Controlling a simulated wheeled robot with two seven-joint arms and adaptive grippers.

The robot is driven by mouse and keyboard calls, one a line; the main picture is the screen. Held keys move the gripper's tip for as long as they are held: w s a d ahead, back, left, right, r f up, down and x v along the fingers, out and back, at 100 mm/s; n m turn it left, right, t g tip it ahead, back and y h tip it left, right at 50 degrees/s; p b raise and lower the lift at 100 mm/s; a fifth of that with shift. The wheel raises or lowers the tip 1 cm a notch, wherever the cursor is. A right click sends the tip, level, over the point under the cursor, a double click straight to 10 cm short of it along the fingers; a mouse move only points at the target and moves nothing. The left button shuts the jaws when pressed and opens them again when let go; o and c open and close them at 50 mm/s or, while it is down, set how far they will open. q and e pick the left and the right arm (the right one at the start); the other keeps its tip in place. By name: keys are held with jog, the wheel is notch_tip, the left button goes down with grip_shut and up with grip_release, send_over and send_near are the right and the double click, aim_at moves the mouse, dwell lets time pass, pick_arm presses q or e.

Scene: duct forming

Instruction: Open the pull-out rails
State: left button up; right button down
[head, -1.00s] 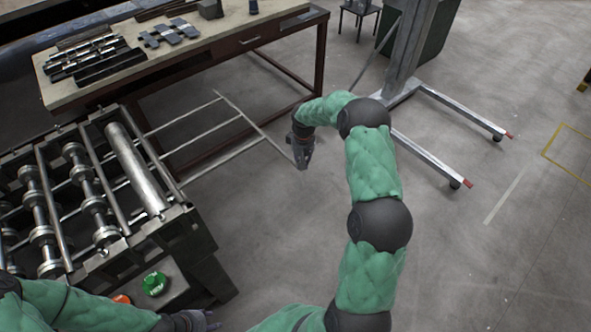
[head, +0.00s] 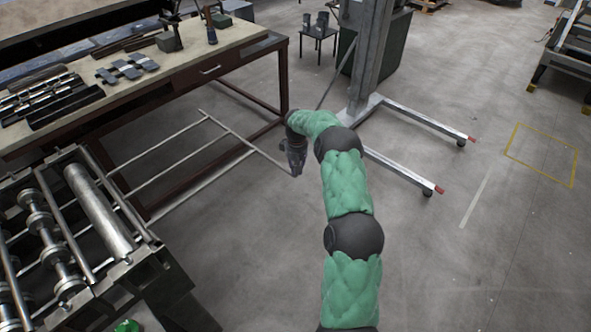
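The pull-out rails (head: 165,172) are thin grey bars that stick out from the right side of the roller machine (head: 72,235), joined by a long cross bar (head: 245,141) at their outer end. They stand out well clear of the machine, above the floor. My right gripper (head: 297,170) is at the near right end of the cross bar and appears shut on it; its fingers are small and dark here. My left gripper is out of view.
A workbench (head: 225,52) with metal parts stands behind the rails, its leg close to my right gripper. A wheeled metal stand (head: 372,65) is to the right, its feet reaching over the floor. The floor (head: 255,240) in front of the rails is clear.

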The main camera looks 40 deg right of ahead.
jog(key=c, duration=1.2)
grip_release()
jog(key=shift+w+d+r, duration=0.25)
jog(key=shift+d+r, duration=0.05)
jog(key=shift+d, duration=0.05)
jog(key=shift+f, duration=0.2)
jog(key=shift+s, duration=0.1)
jog(key=shift+a, duration=0.1)
jog(key=shift+r, duration=0.25)
notch_tip(320, 180, up, 12)
jog(key=shift+f, duration=0.25)
jog(key=shift+f, duration=0.1)
